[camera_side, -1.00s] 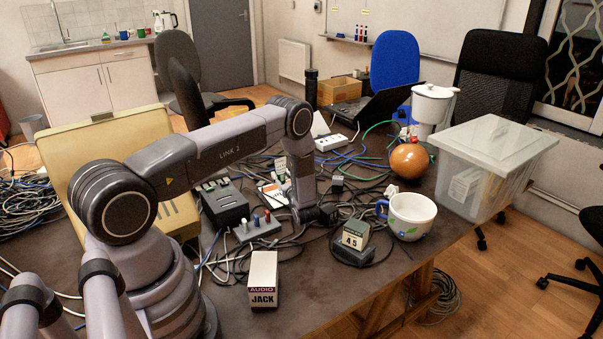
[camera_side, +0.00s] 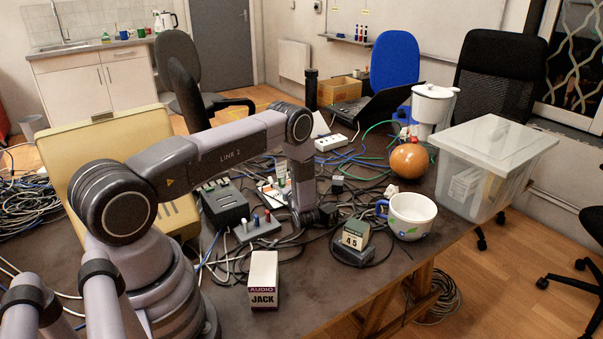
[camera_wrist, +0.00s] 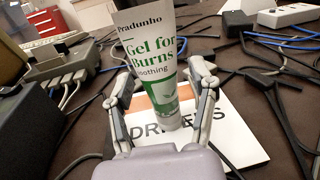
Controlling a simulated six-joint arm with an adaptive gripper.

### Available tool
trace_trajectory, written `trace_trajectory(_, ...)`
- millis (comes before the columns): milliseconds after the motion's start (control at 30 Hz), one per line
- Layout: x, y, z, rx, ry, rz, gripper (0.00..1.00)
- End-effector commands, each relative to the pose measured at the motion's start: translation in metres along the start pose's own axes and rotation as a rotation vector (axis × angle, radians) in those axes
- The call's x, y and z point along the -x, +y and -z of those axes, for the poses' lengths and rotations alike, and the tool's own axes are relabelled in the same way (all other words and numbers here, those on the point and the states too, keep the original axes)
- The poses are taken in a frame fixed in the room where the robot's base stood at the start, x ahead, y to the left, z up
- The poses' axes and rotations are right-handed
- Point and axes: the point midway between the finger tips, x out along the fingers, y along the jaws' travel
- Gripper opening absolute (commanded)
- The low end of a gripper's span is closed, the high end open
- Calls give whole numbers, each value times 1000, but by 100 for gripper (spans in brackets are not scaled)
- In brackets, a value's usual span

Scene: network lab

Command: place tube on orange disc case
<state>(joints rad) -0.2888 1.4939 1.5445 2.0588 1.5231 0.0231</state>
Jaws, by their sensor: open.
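A white and green tube (camera_wrist: 148,60) labelled Gel for Burns is upright, cap down, in the wrist view. Its cap end is at the disc case (camera_wrist: 232,140), a flat white case with an orange area and the word DRIVERS. The cap appears to rest on the case. My gripper (camera_wrist: 160,92) is open, with one finger on each side of the tube and gaps showing between fingers and tube. In the side view the tube (camera_side: 282,170) and the case (camera_side: 268,190) are small behind my arm, partly hidden.
Loose cables and a white power strip (camera_side: 331,143) lie around. A mug (camera_side: 412,218), an orange ball (camera_side: 409,161), a clear bin (camera_side: 480,178) and an audio jack box (camera_side: 263,275) are farther off.

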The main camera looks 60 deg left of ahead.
Motion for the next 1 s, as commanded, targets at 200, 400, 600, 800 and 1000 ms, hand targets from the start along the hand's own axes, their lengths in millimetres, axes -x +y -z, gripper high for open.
trace_trajectory(200,27,-2,-2,-2,2,5,58)
trace_trajectory(400,72,-2,-2,-3,1,5,58)
trace_trajectory(600,106,-1,-2,-1,0,3,58)
trace_trajectory(800,118,-2,-13,19,1,-21,58)
trace_trajectory(1000,117,-4,-92,169,36,-199,58)
